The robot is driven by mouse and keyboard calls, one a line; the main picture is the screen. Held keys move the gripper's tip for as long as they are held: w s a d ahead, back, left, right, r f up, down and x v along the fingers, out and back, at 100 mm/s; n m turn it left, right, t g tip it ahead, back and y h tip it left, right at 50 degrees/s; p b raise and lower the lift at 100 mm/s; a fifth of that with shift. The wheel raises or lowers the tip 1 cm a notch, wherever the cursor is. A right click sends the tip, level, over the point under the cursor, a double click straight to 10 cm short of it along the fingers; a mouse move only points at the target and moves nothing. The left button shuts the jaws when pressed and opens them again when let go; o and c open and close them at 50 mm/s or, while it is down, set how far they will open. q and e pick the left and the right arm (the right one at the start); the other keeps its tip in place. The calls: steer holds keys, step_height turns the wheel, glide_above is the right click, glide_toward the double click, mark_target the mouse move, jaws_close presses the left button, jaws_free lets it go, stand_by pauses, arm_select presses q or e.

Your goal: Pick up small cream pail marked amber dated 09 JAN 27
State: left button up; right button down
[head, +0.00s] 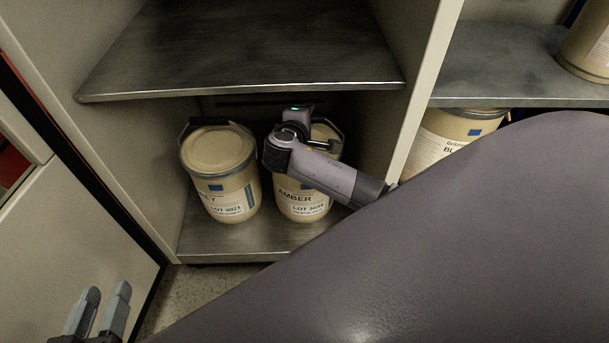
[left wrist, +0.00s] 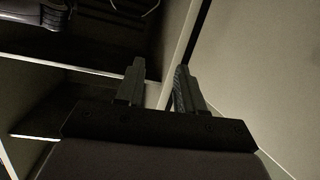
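The cream pail marked AMBER, LOT 3024 (head: 303,207) stands upright on the lower shelf of the cabinet in the head view. Its date is too small to read. My right arm comes in from the right across the front of this pail and covers part of its lid and upper side. My right gripper (head: 297,128) is at the pail's top, and its fingertips are hidden, so I cannot tell whether it grips the handle. My left gripper (head: 101,310) is low at the left, away from the pails, and its fingers stand apart and empty in the left wrist view (left wrist: 160,88).
A similar cream pail ending in EY, LOT 3021 (head: 221,180) stands just left of the amber one. An empty shelf (head: 240,55) is above them. The cabinet's divider (head: 421,95) is close on the right, with more pails (head: 440,140) beyond it.

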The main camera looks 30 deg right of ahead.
steer(key=shift+a, duration=0.1)
steer(key=shift+w+r, duration=0.15)
steer(key=shift+r, duration=0.1)
steer(key=shift+r, duration=0.1)
